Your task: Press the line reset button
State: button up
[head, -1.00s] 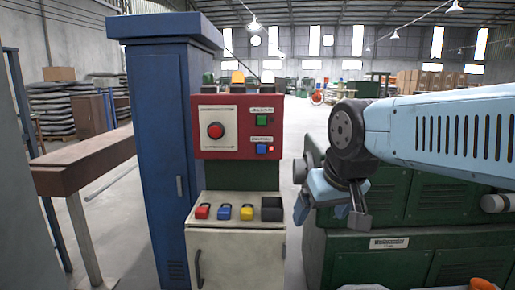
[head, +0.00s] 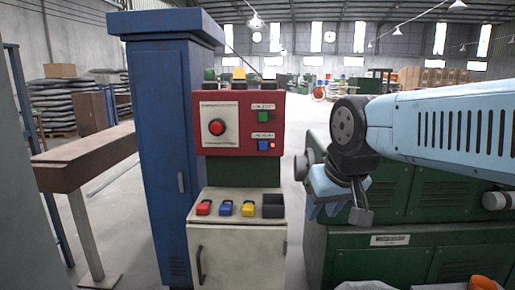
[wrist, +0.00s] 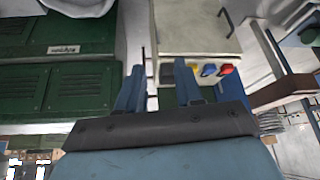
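A red control panel (head: 240,168) stands on a green post above a white cabinet. Its right side has a green button (head: 264,116) above and a blue button (head: 263,145) below, each under a small white label too blurred to read surely. A large red button (head: 216,127) sits on a white plate at left. My gripper (head: 338,212) is right of the panel, lower than the buttons and apart from it. In the wrist view my gripper (wrist: 158,68) has its two blue fingers spread, with nothing between them.
The white cabinet (head: 236,258) carries red, blue and yellow padlock-like items and a black box on its sloped top; it also shows in the wrist view (wrist: 195,25). A blue cabinet (head: 165,130) stands left. Green machinery (head: 370,262) is below my arm. Clear floor lies behind.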

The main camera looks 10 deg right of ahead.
grip_shut()
dwell(1.0)
